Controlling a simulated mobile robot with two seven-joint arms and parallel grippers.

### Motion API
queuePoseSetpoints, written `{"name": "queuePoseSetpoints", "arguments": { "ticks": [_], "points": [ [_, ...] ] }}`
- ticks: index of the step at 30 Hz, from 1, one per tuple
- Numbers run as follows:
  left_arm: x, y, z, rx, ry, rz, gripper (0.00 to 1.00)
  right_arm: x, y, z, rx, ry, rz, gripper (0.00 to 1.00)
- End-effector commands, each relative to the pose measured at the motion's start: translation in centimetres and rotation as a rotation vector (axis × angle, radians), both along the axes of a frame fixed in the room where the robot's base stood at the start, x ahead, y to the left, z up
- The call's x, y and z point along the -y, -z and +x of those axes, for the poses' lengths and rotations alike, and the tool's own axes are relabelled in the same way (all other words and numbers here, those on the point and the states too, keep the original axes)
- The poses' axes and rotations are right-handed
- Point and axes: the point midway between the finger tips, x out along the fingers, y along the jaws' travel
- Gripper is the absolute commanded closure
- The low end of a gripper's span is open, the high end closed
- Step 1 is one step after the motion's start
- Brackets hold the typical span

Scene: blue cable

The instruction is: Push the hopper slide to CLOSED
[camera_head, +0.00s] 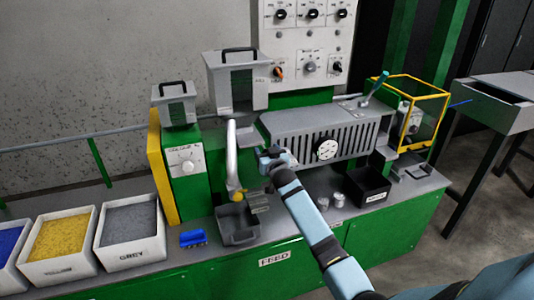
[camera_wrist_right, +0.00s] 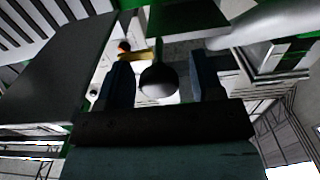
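My right gripper (camera_head: 270,156) is in front of the barrel's left end, below this hopper. In the right wrist view, its two dark fingers (camera_wrist_right: 160,72) are apart, on either side of a round grey knob (camera_wrist_right: 158,82) on a thin stem. Gaps show between the knob and both fingers. The knob looks like the slide's handle, but the slide plate and any CLOSED mark cannot be made out. My left gripper is not in view.
A curved pale pipe (camera_head: 232,155) stands just left of my right gripper, above a grey bin (camera_head: 237,224). A smaller hopper (camera_head: 176,103) is at left. A black box (camera_head: 370,187) and metal cups (camera_head: 323,204) sit on the bench right of my arm.

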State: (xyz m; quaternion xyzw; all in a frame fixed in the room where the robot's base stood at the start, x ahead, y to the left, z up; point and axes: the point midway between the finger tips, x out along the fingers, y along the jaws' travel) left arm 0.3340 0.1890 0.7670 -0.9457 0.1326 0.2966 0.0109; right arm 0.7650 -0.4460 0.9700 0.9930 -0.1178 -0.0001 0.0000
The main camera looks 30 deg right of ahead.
Motion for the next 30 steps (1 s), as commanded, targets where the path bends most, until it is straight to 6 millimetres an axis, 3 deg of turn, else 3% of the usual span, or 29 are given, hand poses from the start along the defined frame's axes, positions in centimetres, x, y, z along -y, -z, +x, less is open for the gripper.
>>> {"name": "queuePoseSetpoints", "arguments": {
  "ticks": [8, 21, 30],
  "points": [
    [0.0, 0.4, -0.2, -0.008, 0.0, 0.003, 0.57, -0.2, 0.1, -0.8, -0.001, 0.0, 0.0, 0.4],
    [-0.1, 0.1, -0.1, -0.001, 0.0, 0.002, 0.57, -2.4, 0.2, -9.7, -0.002, 0.0, 0.001, 0.4],
    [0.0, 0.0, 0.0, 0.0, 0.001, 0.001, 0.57, -3.2, 0.1, -13.1, -0.002, 0.0, 0.0, 0.4]
  ]
}}
